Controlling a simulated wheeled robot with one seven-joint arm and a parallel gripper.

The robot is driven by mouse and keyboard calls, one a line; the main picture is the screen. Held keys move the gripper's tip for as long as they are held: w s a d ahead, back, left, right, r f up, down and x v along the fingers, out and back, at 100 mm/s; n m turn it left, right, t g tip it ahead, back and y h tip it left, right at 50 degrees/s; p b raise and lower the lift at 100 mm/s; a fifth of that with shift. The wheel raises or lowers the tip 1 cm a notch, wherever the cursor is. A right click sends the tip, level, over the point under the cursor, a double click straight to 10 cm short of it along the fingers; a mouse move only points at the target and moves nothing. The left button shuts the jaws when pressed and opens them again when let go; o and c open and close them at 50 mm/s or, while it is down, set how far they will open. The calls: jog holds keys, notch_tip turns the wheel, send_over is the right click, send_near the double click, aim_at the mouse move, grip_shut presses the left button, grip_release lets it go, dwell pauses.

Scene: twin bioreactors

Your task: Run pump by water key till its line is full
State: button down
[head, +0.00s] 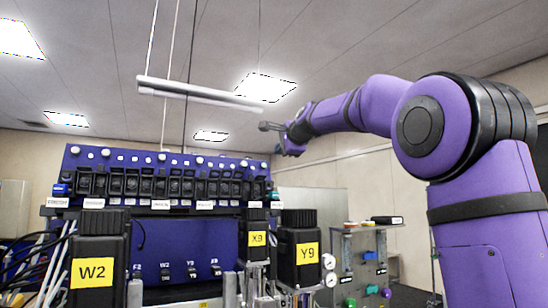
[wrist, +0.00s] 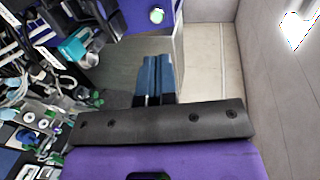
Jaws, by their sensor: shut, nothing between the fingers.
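My gripper (head: 265,127) is raised in the air, to the right of and above the right end of the blue panel, apart from it. In the wrist view its two blue fingers (wrist: 157,62) are together with nothing between them. The blue panel (head: 110,160) carries a row of dark pump-like modules (head: 160,186) with white knobs above and small label strips (head: 160,204) below. The strips are too small to read, so I cannot tell which pump is by the water key. No line's filling can be made out.
Black-capped units labelled W2 (head: 92,272), X9 (head: 257,239) and Y9 (head: 307,250) stand in front of the panel. A grey stand with gauges and coloured knobs (head: 360,258) is at right. A teal part (wrist: 80,46) shows left of my fingers. A light bar (head: 195,93) hangs overhead.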

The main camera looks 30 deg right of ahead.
jog(key=shift+v, duration=1.1)
jog(key=shift+w, duration=0.1)
send_near(264, 164)
jog(key=shift+x, duration=2.75)
jog(key=shift+w+f, duration=0.1)
jog(key=shift+w, duration=0.2)
jog(key=shift+w+f, duration=0.15)
jog(key=shift+w, duration=0.15)
jog(key=shift+w+f, duration=0.15)
jog(key=shift+w, duration=0.5)
jog(key=shift+v, duration=1.4)
